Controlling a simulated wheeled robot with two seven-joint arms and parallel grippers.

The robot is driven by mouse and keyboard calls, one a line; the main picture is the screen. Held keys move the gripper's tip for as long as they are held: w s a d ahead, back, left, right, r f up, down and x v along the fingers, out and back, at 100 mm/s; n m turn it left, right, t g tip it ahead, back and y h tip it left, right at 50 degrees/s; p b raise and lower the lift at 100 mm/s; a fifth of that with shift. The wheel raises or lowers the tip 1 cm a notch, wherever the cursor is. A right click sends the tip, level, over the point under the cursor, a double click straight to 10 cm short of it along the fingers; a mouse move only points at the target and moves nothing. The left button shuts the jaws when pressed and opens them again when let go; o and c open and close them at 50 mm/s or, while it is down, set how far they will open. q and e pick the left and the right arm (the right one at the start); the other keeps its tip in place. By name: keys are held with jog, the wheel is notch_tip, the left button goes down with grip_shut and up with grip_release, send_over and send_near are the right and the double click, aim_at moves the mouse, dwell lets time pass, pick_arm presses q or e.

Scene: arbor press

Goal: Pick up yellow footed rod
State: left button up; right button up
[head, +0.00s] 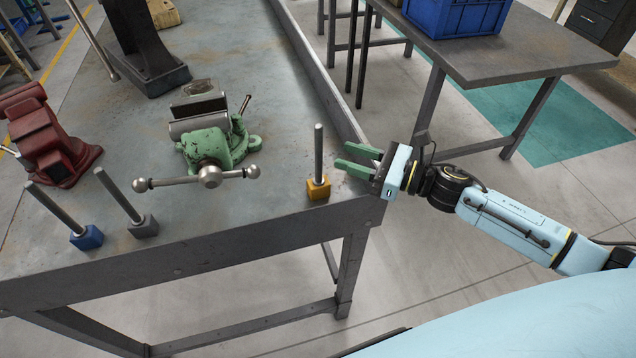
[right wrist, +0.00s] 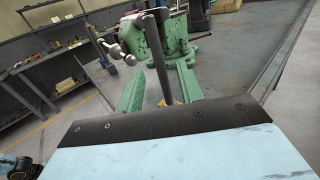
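The yellow footed rod (head: 318,160) stands upright near the front right corner of the workbench, a grey rod on a yellow block foot. My right gripper (head: 356,160) is open, just right of the rod, its green fingers pointing at it. In the right wrist view the rod (right wrist: 158,65) rises in line with the gap between the green fingers (right wrist: 160,90); most of its yellow foot is hidden behind the gripper body. I cannot tell there whether the rod is between the fingertips. My left gripper is not in view.
A blue footed rod (head: 86,237) and a grey footed rod (head: 143,226) stand at the bench's front left. A green vise (head: 215,140) is left of the yellow rod, a red vise (head: 45,140) farther left. A blue crate (head: 455,18) sits on another table (head: 510,55).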

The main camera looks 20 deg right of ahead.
jog(key=p, duration=0.2)
send_over(319, 173)
jog(key=shift+w+f, duration=0.15)
jog(key=shift+w, duration=0.3)
jog(key=shift+d, duration=0.1)
grip_shut()
dwell(1.0)
